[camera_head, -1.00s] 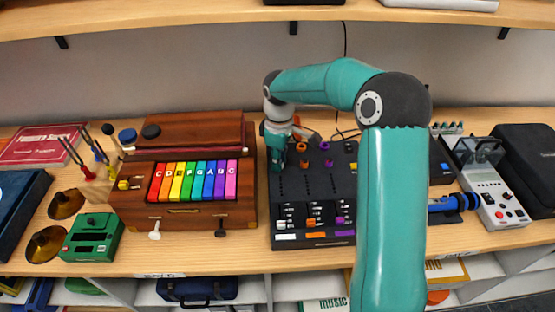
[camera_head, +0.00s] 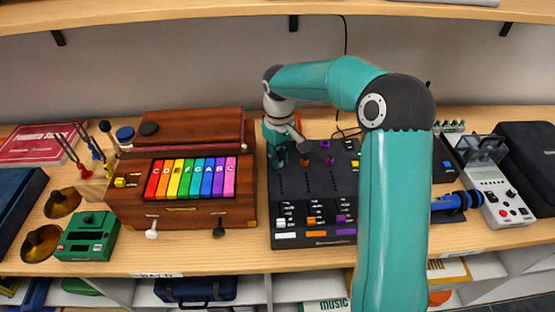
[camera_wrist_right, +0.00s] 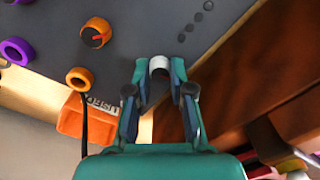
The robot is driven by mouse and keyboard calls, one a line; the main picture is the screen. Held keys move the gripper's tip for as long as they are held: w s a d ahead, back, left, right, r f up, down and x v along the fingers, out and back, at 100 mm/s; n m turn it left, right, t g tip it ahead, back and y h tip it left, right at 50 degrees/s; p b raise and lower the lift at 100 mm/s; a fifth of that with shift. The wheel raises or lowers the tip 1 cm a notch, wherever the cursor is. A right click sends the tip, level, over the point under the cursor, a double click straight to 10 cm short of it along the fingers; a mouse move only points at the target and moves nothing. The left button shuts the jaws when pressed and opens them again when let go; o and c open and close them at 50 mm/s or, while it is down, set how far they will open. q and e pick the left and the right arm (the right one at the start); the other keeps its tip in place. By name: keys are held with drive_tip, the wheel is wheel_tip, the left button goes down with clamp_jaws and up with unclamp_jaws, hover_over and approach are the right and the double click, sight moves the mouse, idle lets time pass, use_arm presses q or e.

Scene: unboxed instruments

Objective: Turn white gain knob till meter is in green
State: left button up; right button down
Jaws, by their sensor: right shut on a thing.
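The black mixer (camera_head: 325,186) lies on the shelf with white, orange and purple columns. My right gripper (camera_head: 277,161) points down at the top left of the mixer, over the white column. In the right wrist view the fingers of my right gripper (camera_wrist_right: 158,72) are closed around the white gain knob (camera_wrist_right: 158,64), which shows as a pale cap between the tips. The head view hides this knob behind the gripper. A column of small dots (camera_wrist_right: 195,21) runs from near the knob, all looking dark; no green is lit that I can make out. My left gripper is out of view.
An orange knob (camera_wrist_right: 96,33) and other coloured knobs stand beside the white one. A wooden keyboard box (camera_head: 185,212) is close on the left. A grey device (camera_head: 495,190) stands at the right. My right arm covers the mixer's right part.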

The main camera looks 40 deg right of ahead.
drive_tip(key=shift+m+b, duration=0.35)
drive_tip(key=shift+m, duration=1.35)
drive_tip(key=shift+r, duration=0.1)
drive_tip(key=c, duration=1)
unclamp_jaws()
wheel_tip(320, 180, up, 12)
drive_tip(key=shift+f, duration=0.1)
